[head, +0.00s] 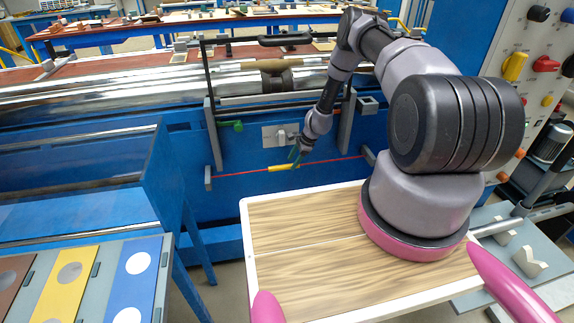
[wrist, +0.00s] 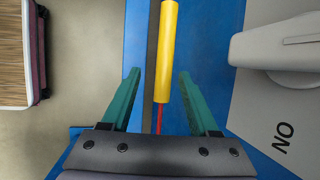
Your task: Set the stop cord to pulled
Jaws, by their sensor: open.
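The stop cord (head: 240,173) is a thin red line strung along the front of the blue machine. It carries a yellow sleeve (head: 284,167) near its middle. In the wrist view the yellow sleeve (wrist: 166,50) runs lengthwise, with a short piece of red cord (wrist: 159,120) below it. My gripper (head: 295,155) is at the sleeve in the head view. In the wrist view my gripper (wrist: 160,92) is open, with one green finger on each side of the sleeve's lower end and gaps on both sides. I cannot tell whether the sleeve lies at fingertip depth.
A grey plate (head: 276,135) with a switch is just above the cord. A green-knobbed lever (head: 238,126) stands to the left. The blue guard (head: 85,170) is further left. A control panel (head: 530,80) is at the right. My wooden-topped base is below.

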